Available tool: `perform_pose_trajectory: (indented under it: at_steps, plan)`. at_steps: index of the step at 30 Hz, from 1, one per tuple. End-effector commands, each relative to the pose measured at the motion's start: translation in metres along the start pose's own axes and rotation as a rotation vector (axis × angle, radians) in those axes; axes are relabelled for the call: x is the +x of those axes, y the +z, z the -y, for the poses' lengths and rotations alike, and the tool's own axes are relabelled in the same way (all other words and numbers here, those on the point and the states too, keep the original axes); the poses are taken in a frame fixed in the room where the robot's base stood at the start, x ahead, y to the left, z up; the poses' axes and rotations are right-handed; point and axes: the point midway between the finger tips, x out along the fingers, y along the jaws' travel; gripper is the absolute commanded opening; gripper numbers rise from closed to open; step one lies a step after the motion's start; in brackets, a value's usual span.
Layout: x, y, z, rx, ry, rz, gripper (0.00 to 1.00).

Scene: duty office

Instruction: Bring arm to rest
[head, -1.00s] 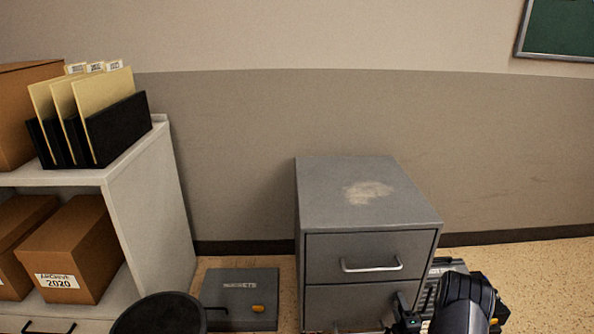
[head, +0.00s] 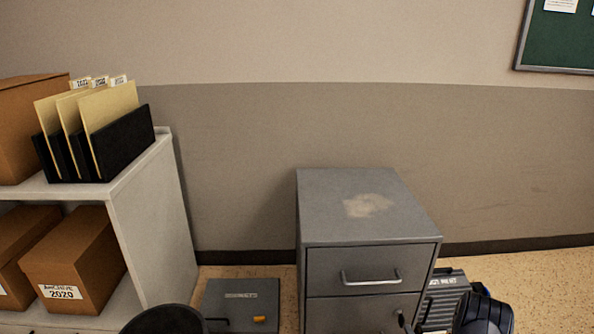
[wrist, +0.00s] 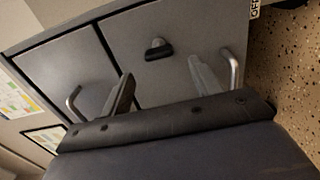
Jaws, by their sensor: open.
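My gripper (wrist: 162,92) shows in the wrist view with its two fingers spread apart and nothing between them. Beyond the fingers are grey drawer fronts with metal handles and a dark latch-like piece (wrist: 158,48). In the head view, part of my arm shows at the bottom right, in front of the grey drawer cabinet's right side. The gripper's fingers cannot be made out there.
The grey drawer cabinet (head: 330,215) stands against the wall, drawers closed. A grey box (head: 240,300) lies on the floor to its left, and a ribbed grey unit (head: 445,298) stands to its right. A white shelf (head: 150,220) holds folders (head: 108,115) and archive boxes (head: 75,255).

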Motion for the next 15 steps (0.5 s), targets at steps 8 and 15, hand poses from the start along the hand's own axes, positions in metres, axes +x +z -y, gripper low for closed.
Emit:
perform_pose_trajectory:
  at_steps: [8, 15]
  plan:
    - [-0.017, -0.001, 0.002, -0.005, 0.005, -0.005, 0.6]
    - [0.032, -0.001, 0.003, -0.003, 0.004, -0.004, 0.6]
